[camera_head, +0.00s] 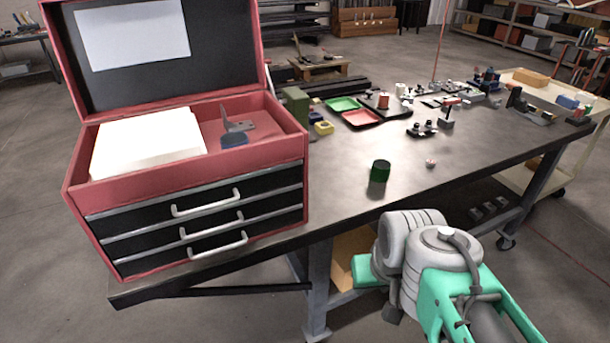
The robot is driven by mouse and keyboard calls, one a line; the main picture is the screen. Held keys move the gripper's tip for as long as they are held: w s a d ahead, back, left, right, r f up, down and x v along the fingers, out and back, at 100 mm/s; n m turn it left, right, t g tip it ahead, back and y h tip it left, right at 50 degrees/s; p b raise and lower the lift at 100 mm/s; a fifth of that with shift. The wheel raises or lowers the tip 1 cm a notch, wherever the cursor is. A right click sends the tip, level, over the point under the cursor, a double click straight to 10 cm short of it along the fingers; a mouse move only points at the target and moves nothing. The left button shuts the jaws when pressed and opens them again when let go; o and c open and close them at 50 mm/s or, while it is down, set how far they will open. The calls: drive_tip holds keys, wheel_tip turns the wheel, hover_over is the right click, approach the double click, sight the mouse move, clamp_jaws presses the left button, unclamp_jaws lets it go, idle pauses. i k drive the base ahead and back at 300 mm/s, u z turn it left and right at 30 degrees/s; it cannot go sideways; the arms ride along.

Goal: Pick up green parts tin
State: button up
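The green parts tin (380,172) is a small dark green cylinder. It stands upright on the dark workbench top (340,205), near the front edge and right of the red toolbox. Nothing touches it. Grey and teal links of my arm show at the lower right, in front of the bench and below the tin. The fingers of my gripper do not show, so its state cannot be seen.
Behind are a green tray (343,104), a red tray (360,119) and several small parts. Bench around the tin is clear.

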sight(380, 171)
drive_tip(key=u, duration=0.55)
drive_tip(key=i, duration=1)
drive_tip(key=u, duration=0.05)
